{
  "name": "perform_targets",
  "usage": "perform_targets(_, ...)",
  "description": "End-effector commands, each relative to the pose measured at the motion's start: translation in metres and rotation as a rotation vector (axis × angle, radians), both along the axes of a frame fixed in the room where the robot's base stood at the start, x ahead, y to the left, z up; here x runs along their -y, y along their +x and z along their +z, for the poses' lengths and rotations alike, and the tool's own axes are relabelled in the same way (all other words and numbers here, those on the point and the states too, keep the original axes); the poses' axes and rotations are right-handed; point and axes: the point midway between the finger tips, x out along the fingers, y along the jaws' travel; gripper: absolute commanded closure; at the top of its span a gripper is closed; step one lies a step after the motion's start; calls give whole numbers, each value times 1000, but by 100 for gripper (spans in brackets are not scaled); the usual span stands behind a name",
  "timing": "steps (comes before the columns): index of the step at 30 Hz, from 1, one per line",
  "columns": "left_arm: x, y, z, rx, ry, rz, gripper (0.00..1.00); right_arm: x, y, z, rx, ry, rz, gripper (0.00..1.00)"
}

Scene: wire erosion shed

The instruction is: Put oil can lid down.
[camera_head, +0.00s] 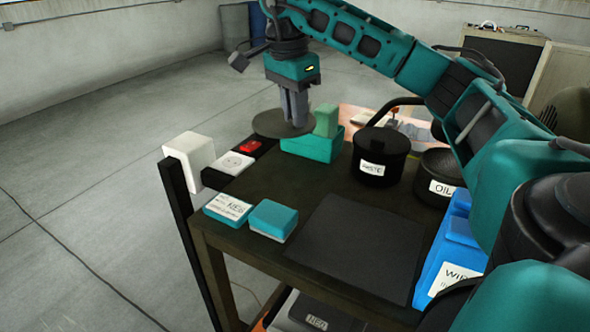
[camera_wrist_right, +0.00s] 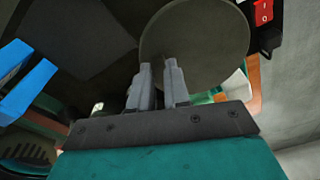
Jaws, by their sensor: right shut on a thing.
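The oil can lid (camera_head: 268,124) is a dark grey round disc. My right gripper (camera_head: 295,118) is shut on it and holds it roughly level near the table's far left edge, beside the teal bin. In the right wrist view the lid (camera_wrist_right: 195,42) shows as a wide disc at the fingertips (camera_wrist_right: 160,72). Whether it touches anything below cannot be told. The oil can (camera_head: 443,187), black and labelled OIL, stands at the right of the table with its top uncovered, partly behind my arm. My left gripper is not in view.
On the dark table, a teal bin (camera_head: 310,147) holds a green block. A lidded WASTE can (camera_head: 380,155), blue WIPES box (camera_head: 447,262), small boxes (camera_head: 272,218) and a red switch (camera_head: 250,146) stand around. A dark square mat (camera_head: 360,245) is bare.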

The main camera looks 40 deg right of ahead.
Motion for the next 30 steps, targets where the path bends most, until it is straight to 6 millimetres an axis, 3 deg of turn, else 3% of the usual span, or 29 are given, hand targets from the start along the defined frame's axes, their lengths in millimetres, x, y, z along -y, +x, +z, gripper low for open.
perform_targets(15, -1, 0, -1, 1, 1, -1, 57, 0, -1, -82, -2, -1, 1, 100)
perform_targets(30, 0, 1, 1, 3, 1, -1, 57, 0, 0, -135, 0, 0, 0, 100)
